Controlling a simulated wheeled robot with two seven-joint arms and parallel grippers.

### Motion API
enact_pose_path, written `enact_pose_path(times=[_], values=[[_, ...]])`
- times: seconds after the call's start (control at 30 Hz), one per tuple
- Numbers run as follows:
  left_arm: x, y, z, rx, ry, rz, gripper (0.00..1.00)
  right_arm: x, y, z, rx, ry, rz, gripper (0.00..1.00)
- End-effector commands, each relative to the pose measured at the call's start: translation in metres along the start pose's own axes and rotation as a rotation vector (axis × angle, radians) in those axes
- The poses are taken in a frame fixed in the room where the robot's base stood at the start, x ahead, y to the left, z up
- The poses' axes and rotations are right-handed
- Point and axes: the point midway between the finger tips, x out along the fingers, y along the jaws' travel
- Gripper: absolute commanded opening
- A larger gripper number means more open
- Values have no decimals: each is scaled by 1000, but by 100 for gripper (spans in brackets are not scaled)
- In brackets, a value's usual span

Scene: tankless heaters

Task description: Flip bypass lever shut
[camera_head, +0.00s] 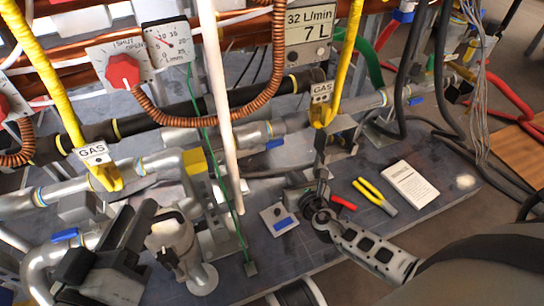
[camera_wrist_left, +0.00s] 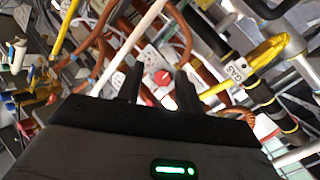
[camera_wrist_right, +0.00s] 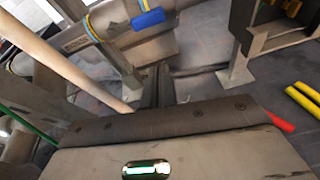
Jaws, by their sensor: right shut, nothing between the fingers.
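Several small blue levers sit on the pipework: one on the middle pipe (camera_head: 272,145), one at lower left (camera_head: 65,235) and one at right (camera_head: 415,101). I cannot tell which is the bypass lever. A blue handle (camera_wrist_right: 148,18) shows on a pipe in the right wrist view, ahead and left of the fingers. My right gripper (camera_head: 320,152) is shut and empty, pointing towards the pipes above the floor plate. My left gripper (camera_head: 128,222) is open and empty at lower left. Its spread fingers (camera_wrist_left: 158,85) show in the left wrist view, with a red knob (camera_wrist_left: 162,77) beyond.
A red SHUT/OPEN knob (camera_head: 123,72) and a round gauge (camera_head: 170,42) are at upper left. Yellow GAS pipes (camera_head: 330,75) and a pale upright pipe (camera_head: 218,110) stand around. Yellow-handled pliers (camera_head: 375,196) and a white card (camera_head: 410,186) lie on the floor plate.

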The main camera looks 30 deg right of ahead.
Motion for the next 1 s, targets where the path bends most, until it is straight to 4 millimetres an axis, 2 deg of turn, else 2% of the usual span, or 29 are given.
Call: enact_pose_path(times=[0.03,0.1,0.4,0.53,0.77,1.0], values=[[0,0,3,-5,5,9,36,5,-1,-11,-63,11,17,0],[0,1,2,-10,8,14,36,6,-1,-14,-113,20,31,0],[0,2,1,-9,8,14,36,6,-1,-14,-122,21,33,0],[2,0,-2,15,30,18,36,13,-1,-15,-120,20,32,0],[10,1,-28,190,190,58,36,51,0,-18,-118,18,30,0],[11,12,-62,411,400,115,36,88,2,-18,-117,19,32,0]])
